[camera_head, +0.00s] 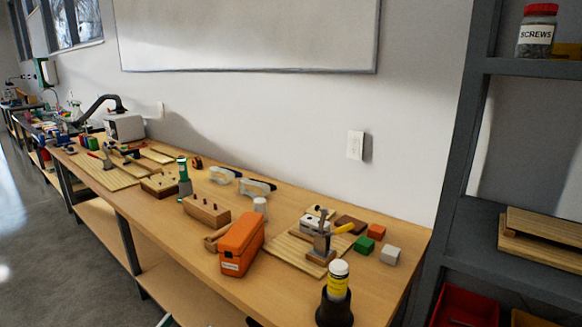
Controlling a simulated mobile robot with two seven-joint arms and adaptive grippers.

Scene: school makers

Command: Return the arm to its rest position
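Neither of my grippers shows in the head view, and I cannot make out either arm. The long wooden workbench (150,212) runs from the lower right to the far left along the wall. An orange case (241,245) stands near its front edge. A yellow bottle with a white cap (338,280) stands upright in a black holder (334,311) at the near end.
A wooden block with holes (206,210) and safety goggles (257,187) lie mid-bench. A dark shelf (450,170) stands right. Floor (75,280) is clear at left.

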